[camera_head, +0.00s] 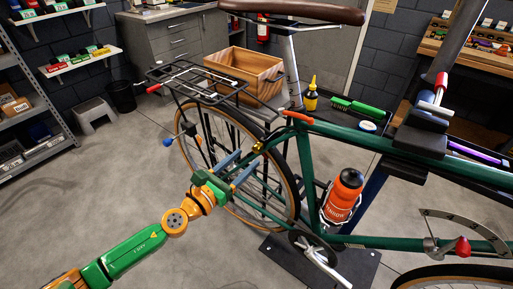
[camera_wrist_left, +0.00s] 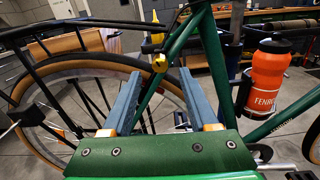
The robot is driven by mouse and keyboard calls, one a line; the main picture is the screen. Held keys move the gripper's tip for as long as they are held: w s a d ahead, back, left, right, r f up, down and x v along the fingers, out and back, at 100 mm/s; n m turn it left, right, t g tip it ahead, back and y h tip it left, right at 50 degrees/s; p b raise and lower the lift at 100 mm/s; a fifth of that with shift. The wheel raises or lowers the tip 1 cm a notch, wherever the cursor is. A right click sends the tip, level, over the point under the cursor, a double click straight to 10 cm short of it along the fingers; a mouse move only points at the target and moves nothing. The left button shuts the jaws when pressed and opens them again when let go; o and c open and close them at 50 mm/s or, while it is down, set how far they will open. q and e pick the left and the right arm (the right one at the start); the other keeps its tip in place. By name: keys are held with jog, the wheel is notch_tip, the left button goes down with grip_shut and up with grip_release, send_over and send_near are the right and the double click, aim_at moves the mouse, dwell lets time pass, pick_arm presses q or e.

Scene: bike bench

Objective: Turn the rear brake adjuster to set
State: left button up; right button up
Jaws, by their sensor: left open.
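A small gold knob (camera_head: 258,147), which looks like the rear brake adjuster, sits by the green frame tubes above the rear wheel of the bike. In the left wrist view the gold knob (camera_wrist_left: 160,62) shows between the two finger ends and seems just beyond them. My left gripper (camera_head: 248,162) is open, with its blue-grey fingers spread and pointing at the knob. Nothing is between the fingers (camera_wrist_left: 160,78), and I see no contact with the knob. Any set mark on the adjuster is too small to tell. My right gripper is not in view.
The rear wheel (camera_wrist_left: 62,68) and black rack (camera_head: 205,80) are close to my left gripper. An orange bottle (camera_head: 345,195) is on the frame to the right. A wooden crate (camera_head: 262,72) stands behind.

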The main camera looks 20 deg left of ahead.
aim_at(254, 151)
pick_arm(q)
jog(key=x, duration=0.3)
jog(key=shift+w+d, duration=0.1)
jog(key=shift+w, duration=0.2)
jog(key=shift+w+d+f, duration=0.1)
jog(key=shift+w+d, duration=0.05)
jog(key=shift+c, duration=1.3)
grip_shut()
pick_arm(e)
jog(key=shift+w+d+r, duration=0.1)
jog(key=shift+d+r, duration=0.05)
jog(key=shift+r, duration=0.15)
pick_arm(q)
jog(key=shift+n, duration=0.4)
